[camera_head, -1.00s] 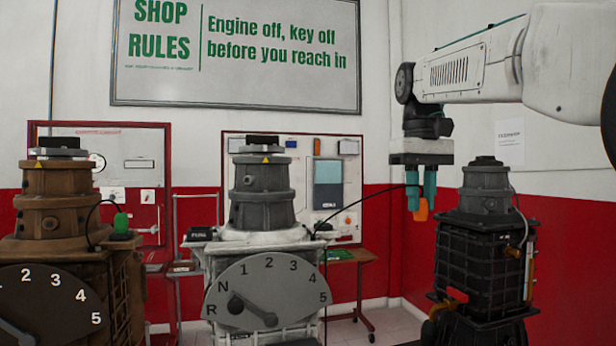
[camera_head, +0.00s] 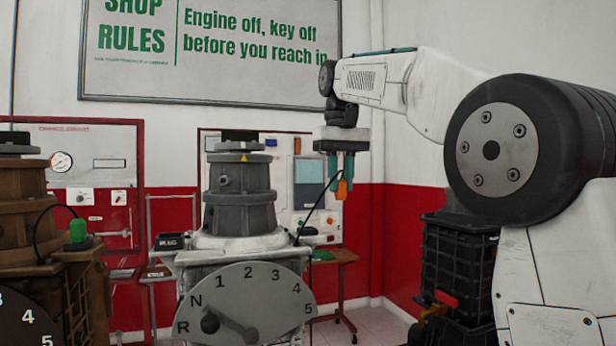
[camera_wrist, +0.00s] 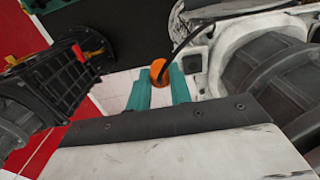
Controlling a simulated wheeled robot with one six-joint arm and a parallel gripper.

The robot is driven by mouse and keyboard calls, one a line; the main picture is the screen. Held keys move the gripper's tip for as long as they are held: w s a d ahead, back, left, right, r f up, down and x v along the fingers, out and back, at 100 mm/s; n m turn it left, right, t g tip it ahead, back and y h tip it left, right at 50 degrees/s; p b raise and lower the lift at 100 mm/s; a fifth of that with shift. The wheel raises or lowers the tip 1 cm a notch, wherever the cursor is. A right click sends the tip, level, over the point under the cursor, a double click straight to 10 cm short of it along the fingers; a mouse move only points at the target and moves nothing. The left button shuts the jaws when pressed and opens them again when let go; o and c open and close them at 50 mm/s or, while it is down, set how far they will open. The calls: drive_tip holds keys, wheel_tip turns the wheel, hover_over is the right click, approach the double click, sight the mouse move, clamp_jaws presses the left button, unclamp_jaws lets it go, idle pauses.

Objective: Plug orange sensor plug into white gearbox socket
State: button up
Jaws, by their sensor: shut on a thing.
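My gripper (camera_head: 341,176) has teal fingers pointing down and is shut on the orange sensor plug (camera_head: 342,190). The plug also shows between the fingertips in the wrist view (camera_wrist: 159,71). A black cable (camera_head: 318,210) runs from the plug to the right side of the white gearbox (camera_head: 250,244), which has a grey bell housing. In the head view, the plug hangs to the right of the gearbox, apart from it. In the wrist view, the white gearbox (camera_wrist: 240,35) lies to the right of the plug.
A brown gearbox (camera_head: 25,215) with a green plug (camera_head: 78,231) stands at left. A black gearbox (camera_head: 455,265) stands at right, partly behind my arm; it shows at left in the wrist view (camera_wrist: 60,85).

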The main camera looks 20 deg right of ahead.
drive_tip(key=w+a, duration=0.5)
drive_tip(key=shift+a+r, duration=0.2)
drive_tip(key=shift+a, duration=0.2)
drive_tip(key=shift+f, duration=0.1)
drive_tip(key=shift+f, duration=2.8)
drive_tip(key=shift+s+f, duration=0.1)
drive_tip(key=shift+f, duration=0.45)
drive_tip(key=o, duration=1)
wheel_tip(320, 180, up, 8)
drive_tip(key=shift+f, duration=0.15)
